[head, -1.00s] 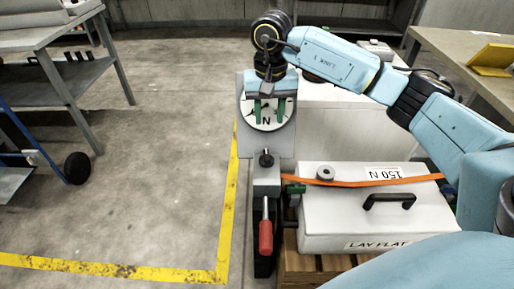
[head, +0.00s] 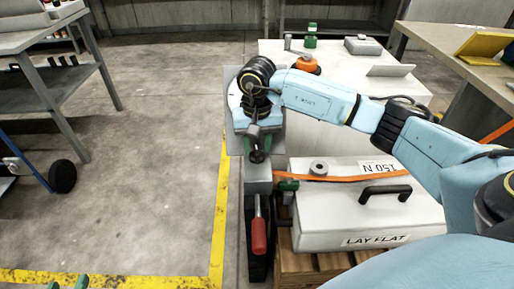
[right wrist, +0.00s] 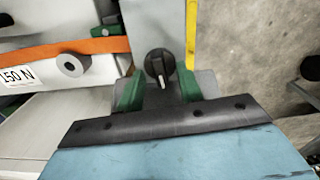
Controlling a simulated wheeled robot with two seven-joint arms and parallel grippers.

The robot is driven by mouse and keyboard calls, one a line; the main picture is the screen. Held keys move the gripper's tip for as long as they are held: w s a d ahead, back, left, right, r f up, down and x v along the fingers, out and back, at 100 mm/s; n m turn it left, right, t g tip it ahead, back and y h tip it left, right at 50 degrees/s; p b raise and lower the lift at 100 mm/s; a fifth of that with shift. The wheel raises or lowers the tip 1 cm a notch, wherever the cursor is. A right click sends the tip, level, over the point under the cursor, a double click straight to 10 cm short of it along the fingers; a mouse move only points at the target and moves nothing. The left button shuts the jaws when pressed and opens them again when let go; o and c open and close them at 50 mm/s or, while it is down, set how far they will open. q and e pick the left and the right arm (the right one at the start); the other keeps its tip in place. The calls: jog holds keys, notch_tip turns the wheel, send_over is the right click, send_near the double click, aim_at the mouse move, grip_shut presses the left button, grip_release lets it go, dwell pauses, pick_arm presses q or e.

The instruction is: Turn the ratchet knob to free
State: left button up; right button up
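The black ratchet knob (head: 257,155) is on the grey post fixture, above the red-handled lever (head: 259,236). In the right wrist view the knob (right wrist: 158,66) shows a pale pointer mark. My right gripper (head: 257,144) is open at the knob, its green fingers apart. In the right wrist view the fingers (right wrist: 160,90) are on either side of the knob, with gaps showing; contact is not visible. The white dial (head: 235,97) behind is mostly hidden by my right wrist.
A white "LAY FLAT" case (head: 340,220) on a wooden pallet (head: 297,263) stands right of the fixture, crossed by an orange strap (head: 345,178). A pale table (head: 345,75) with small items is behind.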

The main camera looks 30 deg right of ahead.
jog(key=shift+f, duration=0.3)
pick_arm(q)
jog(key=shift+w+d+r+t, duration=0.2)
jog(key=shift+r+t, duration=0.1)
jog(key=shift+r, duration=0.1)
pick_arm(e)
grip_shut()
jog(key=shift+m+p, duration=0.3)
jog(key=shift+m, duration=0.5)
pick_arm(q)
jog(key=shift+s+a+f+g, duration=0.3)
jog(key=shift+f+g, duration=0.15)
jog(key=shift+f, duration=0.15)
jog(key=shift+s+a+f+g, duration=0.2)
jog(key=shift+s+f+g, duration=0.1)
jog(key=shift+f+g, duration=0.2)
pick_arm(e)
grip_release()
